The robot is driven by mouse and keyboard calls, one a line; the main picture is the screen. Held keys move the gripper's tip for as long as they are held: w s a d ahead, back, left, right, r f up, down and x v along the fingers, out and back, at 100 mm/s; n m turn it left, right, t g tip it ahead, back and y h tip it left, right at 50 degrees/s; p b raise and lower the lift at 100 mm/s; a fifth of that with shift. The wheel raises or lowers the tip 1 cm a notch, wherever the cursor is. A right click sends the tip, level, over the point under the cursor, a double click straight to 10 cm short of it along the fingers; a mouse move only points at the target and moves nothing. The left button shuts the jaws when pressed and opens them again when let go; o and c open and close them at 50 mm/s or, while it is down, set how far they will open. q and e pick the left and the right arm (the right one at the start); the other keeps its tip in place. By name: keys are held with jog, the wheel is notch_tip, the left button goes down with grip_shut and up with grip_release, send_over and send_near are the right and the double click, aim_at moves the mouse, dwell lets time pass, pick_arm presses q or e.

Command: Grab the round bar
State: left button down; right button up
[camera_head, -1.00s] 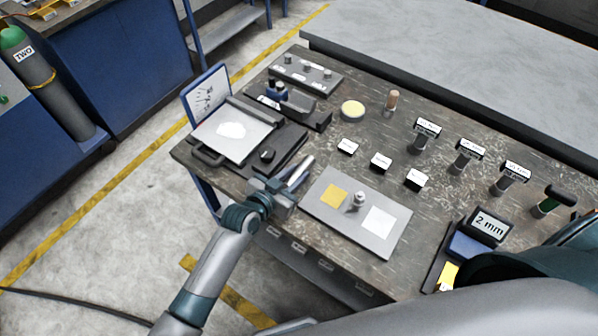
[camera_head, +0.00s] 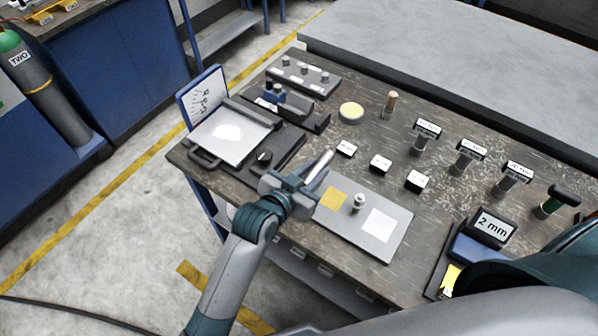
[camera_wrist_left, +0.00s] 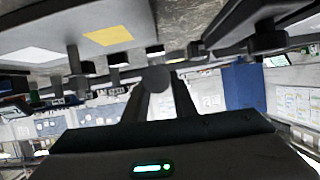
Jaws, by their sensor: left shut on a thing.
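The round bar (camera_head: 321,164) is a light grey metal cylinder, tilted, sticking up and away from my left gripper (camera_head: 311,180). In the left wrist view the dark round end of the bar (camera_wrist_left: 155,78) shows between the two fingers of my left gripper (camera_wrist_left: 160,90), which are shut on it. The bar is above the table's near edge, beside the left end of the grey plate (camera_head: 365,239). The bar's lower part is hidden by the fingers. My right gripper is out of view.
The grey plate carries a yellow square (camera_head: 333,197), a small metal post (camera_head: 359,202) and a white square (camera_head: 379,225). A flat device with a pale plate (camera_head: 235,151) stands left. Several labelled blocks and posts stand behind. A "2 mm" display (camera_head: 492,227) is at right.

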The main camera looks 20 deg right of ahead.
pick_arm(q)
jog(key=s+d+r+b, duration=0.1)
jog(key=s+d+r, duration=0.2)
jog(key=s, duration=0.1)
jog(key=shift+s+d+r, duration=0.2)
jog(key=shift+d+r, duration=0.05)
jog(key=shift+r, duration=0.1)
